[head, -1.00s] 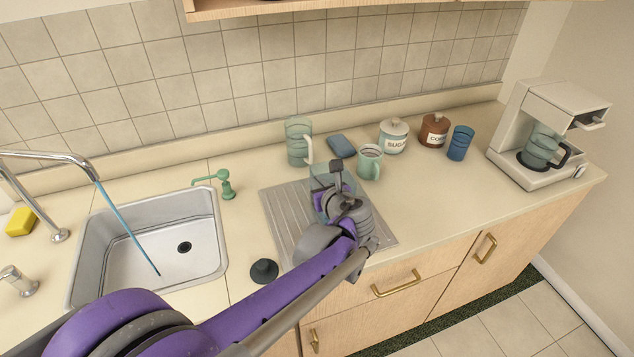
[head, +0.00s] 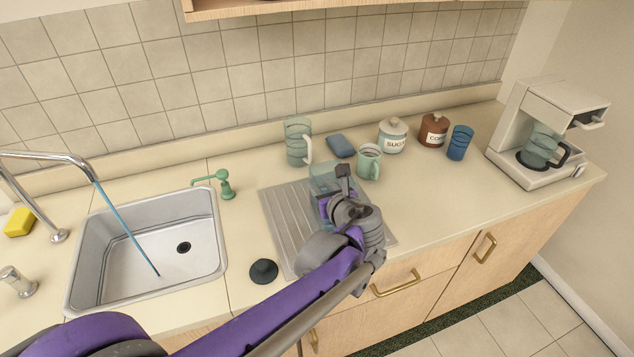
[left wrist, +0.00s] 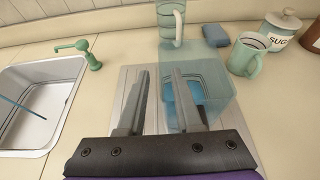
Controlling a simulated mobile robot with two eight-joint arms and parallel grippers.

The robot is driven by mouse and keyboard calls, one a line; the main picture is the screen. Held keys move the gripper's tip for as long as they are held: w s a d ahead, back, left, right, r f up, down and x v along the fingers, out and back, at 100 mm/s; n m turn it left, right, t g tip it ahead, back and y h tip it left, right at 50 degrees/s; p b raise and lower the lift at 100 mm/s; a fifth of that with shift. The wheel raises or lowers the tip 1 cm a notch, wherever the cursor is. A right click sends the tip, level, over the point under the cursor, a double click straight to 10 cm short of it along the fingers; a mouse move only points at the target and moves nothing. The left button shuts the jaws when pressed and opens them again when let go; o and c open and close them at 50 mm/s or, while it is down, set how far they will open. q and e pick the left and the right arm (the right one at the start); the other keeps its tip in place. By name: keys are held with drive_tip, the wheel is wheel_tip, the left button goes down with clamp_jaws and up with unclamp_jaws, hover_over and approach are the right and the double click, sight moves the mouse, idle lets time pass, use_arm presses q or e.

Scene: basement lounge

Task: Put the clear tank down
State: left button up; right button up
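The clear tank (head: 322,172) is a see-through, bluish box on the grey ribbed drying board (head: 281,218), right of the sink. My left gripper (head: 333,200) is at its near side and hides part of it in the head view. In the left wrist view, the tank (left wrist: 222,82) is at the right fingertip. The two fingers (left wrist: 160,75) stand apart with a gap between them, the left one outside the tank. The right finger overlaps the tank; I cannot tell if it touches. My right gripper is out of view.
A tall clear pitcher (head: 297,142), blue sponge (head: 341,146), green mug (head: 369,162), sugar jar (head: 392,136), brown jar (head: 433,130) and blue cup (head: 460,143) stand behind. A coffee maker (head: 545,105) is far right. A dark stopper (head: 263,271) lies near the sink (head: 150,250).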

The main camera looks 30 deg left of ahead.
use_arm(q)
drive_tip(key=v, duration=0.8)
drive_tip(key=s+d+f+n+g+h, duration=0.1)
drive_tip(key=s+f+n+h, duration=0.4)
drive_tip(key=n, duration=0.8)
drive_tip(key=s+d+f+n+g+h, duration=0.2)
drive_tip(key=s+d+f+n+h, duration=0.2)
drive_tip(key=s+f+n, duration=0.6)
drive_tip(key=s+n+h, duration=0.1)
drive_tip(key=s+n, duration=0.2)
drive_tip(key=shift+s+f, duration=0.35)
drive_tip(key=shift+f, duration=0.05)
drive_tip(key=o, duration=0.4)
drive_tip(key=shift+c, duration=0.2)
